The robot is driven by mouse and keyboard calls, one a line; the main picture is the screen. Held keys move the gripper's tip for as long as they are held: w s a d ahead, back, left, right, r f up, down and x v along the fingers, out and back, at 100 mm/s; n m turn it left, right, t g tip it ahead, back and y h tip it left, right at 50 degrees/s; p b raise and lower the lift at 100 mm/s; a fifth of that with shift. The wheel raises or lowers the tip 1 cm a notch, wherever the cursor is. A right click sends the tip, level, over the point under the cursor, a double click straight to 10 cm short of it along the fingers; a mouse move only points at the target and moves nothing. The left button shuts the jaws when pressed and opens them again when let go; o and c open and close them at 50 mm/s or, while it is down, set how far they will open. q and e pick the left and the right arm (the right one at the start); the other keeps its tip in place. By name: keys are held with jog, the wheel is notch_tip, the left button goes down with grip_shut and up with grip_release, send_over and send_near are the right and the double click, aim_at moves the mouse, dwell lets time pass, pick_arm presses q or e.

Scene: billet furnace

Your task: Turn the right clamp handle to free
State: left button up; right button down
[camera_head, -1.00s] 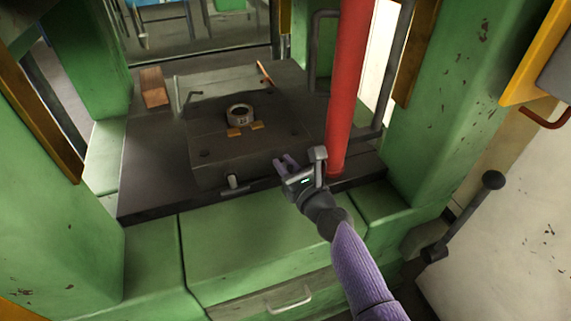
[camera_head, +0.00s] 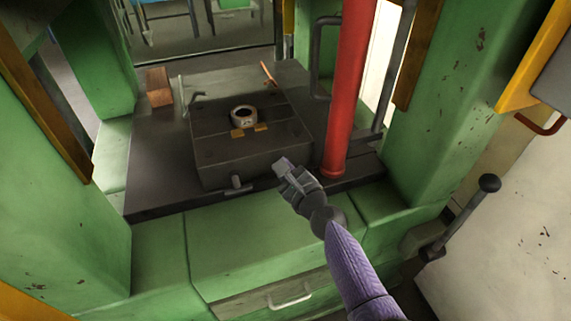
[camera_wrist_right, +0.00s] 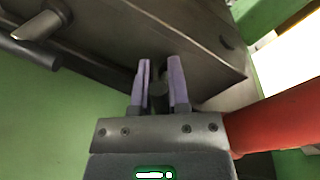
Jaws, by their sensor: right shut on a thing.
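My right gripper (camera_head: 284,166) is at the front right corner of the dark die block (camera_head: 245,168). In the right wrist view, its two purple fingers (camera_wrist_right: 161,88) are closed around a dark rounded piece (camera_wrist_right: 158,96), which looks like the right clamp handle. The fingers hide most of it, and the head view does not show it clearly. Another clamp handle (camera_head: 238,183), grey, stands at the block's front face to the left; it also shows at the upper left of the right wrist view (camera_wrist_right: 40,25). My left gripper is out of view.
A red column (camera_head: 347,95) stands close to the right of my gripper. Green press frames (camera_head: 440,110) flank the bed. A ring (camera_head: 243,116) sits on the block. A black-knobbed lever (camera_head: 462,215) is at the right.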

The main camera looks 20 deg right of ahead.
jog(key=shift+a+f+n+h+p, duration=0.1)
jog(key=shift+n+h+p, duration=0.1)
jog(key=shift+n, duration=0.4)
jog(key=shift+a+f+n+h+p, duration=0.1)
jog(key=shift+n+p, duration=0.05)
jog(key=shift+n, duration=0.45)
jog(key=n, duration=0.1)
jog(key=n+h+p, duration=0.1)
jog(key=n, duration=0.1)
jog(key=shift+f+n+g, duration=0.3)
jog(key=shift+f, duration=0.05)
jog(key=shift+f+n, duration=0.15)
jog(key=shift+n, duration=0.75)
jog(key=shift+f+n+h+p, duration=0.15)
jog(key=shift+n+h+p, duration=0.15)
jog(key=shift+n+h, duration=0.3)
jog(key=c, duration=0.6)
grip_release()
